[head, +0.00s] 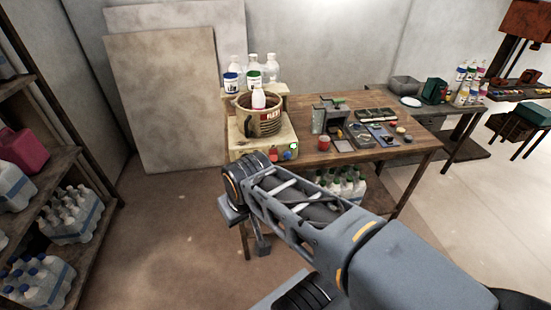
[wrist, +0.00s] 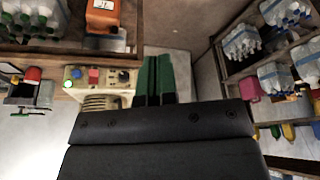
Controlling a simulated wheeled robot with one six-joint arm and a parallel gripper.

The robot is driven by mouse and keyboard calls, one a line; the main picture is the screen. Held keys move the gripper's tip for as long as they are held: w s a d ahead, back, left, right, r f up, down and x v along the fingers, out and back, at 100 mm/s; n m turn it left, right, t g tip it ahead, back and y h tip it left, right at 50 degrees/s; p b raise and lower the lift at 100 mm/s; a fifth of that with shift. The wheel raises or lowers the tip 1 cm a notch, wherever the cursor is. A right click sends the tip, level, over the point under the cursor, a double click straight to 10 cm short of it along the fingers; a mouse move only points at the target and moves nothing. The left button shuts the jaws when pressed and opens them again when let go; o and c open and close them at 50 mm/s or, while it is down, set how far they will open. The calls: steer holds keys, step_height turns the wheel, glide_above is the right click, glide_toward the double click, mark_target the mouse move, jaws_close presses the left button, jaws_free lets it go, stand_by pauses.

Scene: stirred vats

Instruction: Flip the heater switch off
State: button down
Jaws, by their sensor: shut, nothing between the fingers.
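The heater is a cream box (head: 240,150) at the left end of the wooden table, with a brown vat (head: 262,120) on it. Its front panel carries small red and green spots in the head view. In the wrist view the heater (wrist: 115,94) shows a lit green lamp, a red part, a blue part and a dark round knob. Which part is the switch is too small to tell. My gripper (wrist: 157,62) is shut and empty, its green fingers to the right of the panel and apart from it. In the head view my gripper (head: 262,246) hangs low in front of the table.
The table (head: 390,152) holds a grey device, trays and a red cup (head: 323,144). Bottles stand behind the vat and on the shelf under the table. A rack (head: 85,200) with bottle packs stands at left. The floor between is clear.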

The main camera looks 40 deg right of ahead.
steer(key=w+d+f+m+t+h+b, duration=0.2)
steer(key=w+d+f+t+b, duration=0.5)
steer(key=w+f+b, duration=0.5)
steer(key=d+f+m+t+h+b, duration=0.1)
steer(key=d+f+t+h+b, duration=0.2)
steer(key=d+b, duration=0.3)
steer(key=d+f+m+t+h+b, duration=0.2)
steer(key=d+f+t+h+b, duration=0.2)
steer(key=d+b, duration=0.3)
steer(key=t+b, duration=0.1)
steer(key=b, duration=0.2)
steer(key=shift+w, duration=0.4)
steer(key=shift+d, duration=0.1)
